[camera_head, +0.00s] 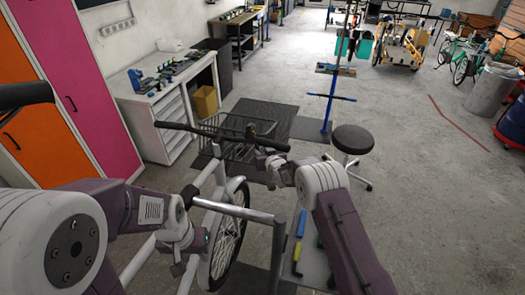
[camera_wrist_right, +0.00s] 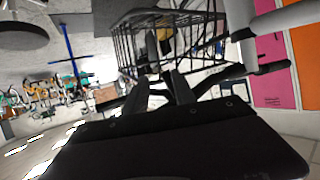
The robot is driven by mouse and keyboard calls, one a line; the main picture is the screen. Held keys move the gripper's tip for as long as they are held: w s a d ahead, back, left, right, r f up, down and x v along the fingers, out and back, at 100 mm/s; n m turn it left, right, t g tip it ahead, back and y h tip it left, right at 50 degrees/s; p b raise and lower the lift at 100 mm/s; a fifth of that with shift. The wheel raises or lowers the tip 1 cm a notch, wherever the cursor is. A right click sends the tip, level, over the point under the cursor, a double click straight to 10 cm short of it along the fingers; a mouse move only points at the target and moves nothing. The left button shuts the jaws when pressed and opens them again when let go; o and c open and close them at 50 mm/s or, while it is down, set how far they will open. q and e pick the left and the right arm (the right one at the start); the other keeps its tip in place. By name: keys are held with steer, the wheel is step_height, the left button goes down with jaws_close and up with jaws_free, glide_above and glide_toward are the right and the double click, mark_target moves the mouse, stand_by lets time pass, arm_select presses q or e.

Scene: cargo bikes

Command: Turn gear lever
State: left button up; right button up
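The bicycle's black handlebar (camera_head: 205,132) runs across the middle of the head view, in front of the wire basket. My right gripper (camera_head: 262,163) is close to the handlebar's right end; whether it touches is unclear. In the right wrist view its two dark fingers (camera_wrist_right: 164,84) are a little apart, pointing toward the basket side, with dark handlebar parts close by. I cannot pick out the gear lever clearly in either view. My left gripper (camera_head: 178,267) hangs low beside the bicycle's frame, apart from the handlebar; its fingers are too small to read.
The wire basket (camera_head: 232,150) and front wheel (camera_head: 229,243) are close to my arms. A black stool (camera_head: 352,139) and blue stand (camera_head: 331,98) are to the right. A white workbench (camera_head: 165,100) stands at the left.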

steer(key=shift+r, duration=0.1)
steer(key=shift+s, duration=0.3)
steer(key=shift+c, duration=0.8)
steer(key=shift+s+d+r, duration=0.1)
steer(key=shift+s+r, duration=0.1)
steer(key=shift+s, duration=0.05)
steer(key=c, duration=0.5)
steer(key=shift+s+r, duration=0.1)
steer(key=shift+s, duration=0.05)
jaws_close()
arm_select(q)
steer(key=shift+s+d, duration=0.1)
steer(key=shift+s, duration=0.05)
arm_select(e)
steer(key=shift+w, duration=0.25)
steer(key=shift+w, duration=0.1)
